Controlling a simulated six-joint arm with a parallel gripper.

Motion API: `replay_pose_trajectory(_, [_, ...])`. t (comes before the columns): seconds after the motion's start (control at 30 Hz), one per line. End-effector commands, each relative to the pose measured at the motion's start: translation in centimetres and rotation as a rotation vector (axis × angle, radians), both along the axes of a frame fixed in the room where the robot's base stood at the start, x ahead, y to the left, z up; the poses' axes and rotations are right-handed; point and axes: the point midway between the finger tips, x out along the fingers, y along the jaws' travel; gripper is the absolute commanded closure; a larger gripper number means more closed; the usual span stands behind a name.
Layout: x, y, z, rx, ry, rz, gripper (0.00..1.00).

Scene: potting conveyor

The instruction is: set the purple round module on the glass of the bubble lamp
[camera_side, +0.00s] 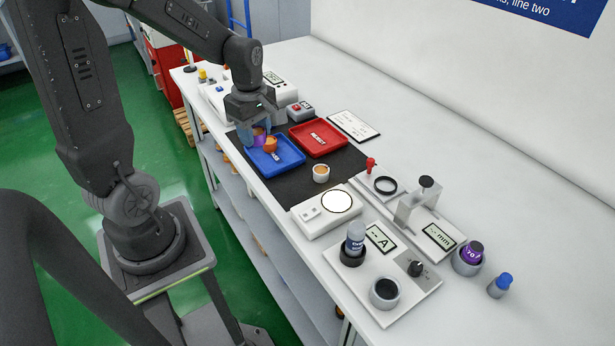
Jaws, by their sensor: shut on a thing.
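My gripper (254,137) is low over the near-left end of the blue tray (289,166). It is shut on the purple round module (260,131), which shows only partly between the fingers. An orange round piece (270,144) is right beside it, over or in the tray. I cannot tell whether the two touch. The bubble lamp (311,214) is a white box nearer the camera, past the black mat's edge. Its round glass (337,201) glows white and is bare.
A red tray (318,139) lies right of the blue tray on the black mat (352,160). A small pale cup with an orange top (321,173) stands between trays and lamp.

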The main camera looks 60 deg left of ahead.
Motion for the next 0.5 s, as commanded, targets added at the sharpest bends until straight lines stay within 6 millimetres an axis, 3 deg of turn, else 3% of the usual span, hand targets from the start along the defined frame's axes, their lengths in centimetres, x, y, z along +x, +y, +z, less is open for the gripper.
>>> replay_pose_trajectory(0.2, [4.2,-4.2,1.5,0.0,0.001,-0.211,0.84])
replay_pose_trajectory(0.37, [5.7,-6.2,1.9,-0.001,0.002,-0.286,0.84])
replay_pose_trajectory(0.5, [6.4,-8.3,0.8,-0.002,0.007,-0.302,0.84])
